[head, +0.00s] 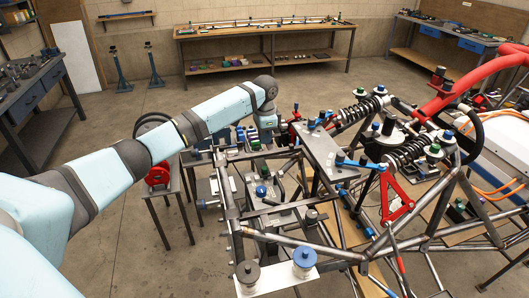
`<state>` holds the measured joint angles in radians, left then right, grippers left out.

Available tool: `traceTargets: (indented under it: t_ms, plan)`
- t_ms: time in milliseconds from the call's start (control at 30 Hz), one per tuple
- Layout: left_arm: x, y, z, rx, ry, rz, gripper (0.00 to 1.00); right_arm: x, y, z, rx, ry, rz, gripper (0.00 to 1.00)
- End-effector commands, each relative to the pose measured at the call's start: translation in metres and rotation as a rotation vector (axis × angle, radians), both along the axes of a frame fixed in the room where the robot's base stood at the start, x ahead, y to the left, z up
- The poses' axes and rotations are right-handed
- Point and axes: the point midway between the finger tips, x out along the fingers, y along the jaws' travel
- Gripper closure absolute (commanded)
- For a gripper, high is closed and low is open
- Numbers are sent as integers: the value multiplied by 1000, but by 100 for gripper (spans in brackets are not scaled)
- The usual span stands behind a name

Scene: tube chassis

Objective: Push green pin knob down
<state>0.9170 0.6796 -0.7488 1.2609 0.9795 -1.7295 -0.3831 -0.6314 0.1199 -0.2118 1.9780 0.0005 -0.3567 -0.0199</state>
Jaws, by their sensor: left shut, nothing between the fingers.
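Several green-topped knobs stand on the tube chassis (330,240). Which one the task means cannot be told. My left gripper (291,124) is small in view, shut and empty, just left of the knob on the grey plate; contact cannot be made out. My right gripper is out of view.
Blue knobs (303,257) stand among the tubes. Coil springs (362,110) and a thick red tube (465,85) crowd the right side. A small stand with a red reel (157,174) is left of the chassis.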

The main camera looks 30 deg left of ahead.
Motion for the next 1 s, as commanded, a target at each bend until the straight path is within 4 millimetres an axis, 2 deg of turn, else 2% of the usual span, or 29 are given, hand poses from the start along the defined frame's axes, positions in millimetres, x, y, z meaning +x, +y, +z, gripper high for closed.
traceTargets:
  t_ms: [100,300,1000]
  plan:
    - [0,0,16,-1,-1,0,100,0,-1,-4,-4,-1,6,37]
    - [0,0,28,0,0,1,100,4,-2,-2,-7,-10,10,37]
    - [0,0,28,0,0,1,100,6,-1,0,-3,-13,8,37]
